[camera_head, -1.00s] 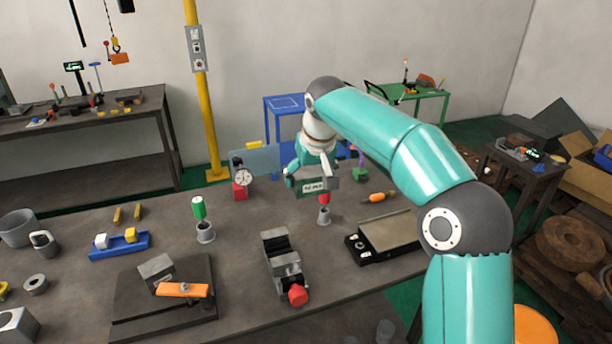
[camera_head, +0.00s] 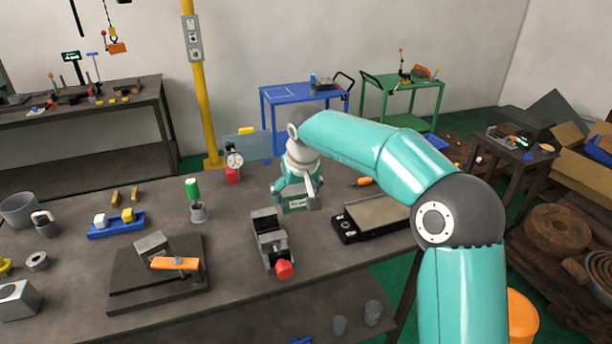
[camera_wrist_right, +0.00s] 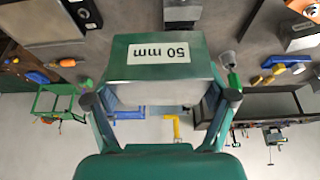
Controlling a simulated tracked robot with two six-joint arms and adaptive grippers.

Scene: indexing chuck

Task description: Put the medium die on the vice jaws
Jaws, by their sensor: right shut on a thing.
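My right gripper (camera_head: 298,193) hangs over the bench, shut on a green block labelled 50 mm (camera_head: 296,204), taken to be the medium die. In the right wrist view the block (camera_wrist_right: 160,56) spans between the finger pads and shows a pale grey face below its label. The grey vice (camera_head: 268,236), with a red knob at its front end, stands on the bench in front and slightly left of the block. The block looks apart from the vice. My left gripper is not in view.
A flat scale (camera_head: 372,216) lies right of the vice. A green-handled tool in a grey cup (camera_head: 198,213) stands to its left. A dark plate (camera_head: 190,292) with a grey block and an orange-handled tool lies front left. A dial gauge (camera_head: 234,161) stands behind.

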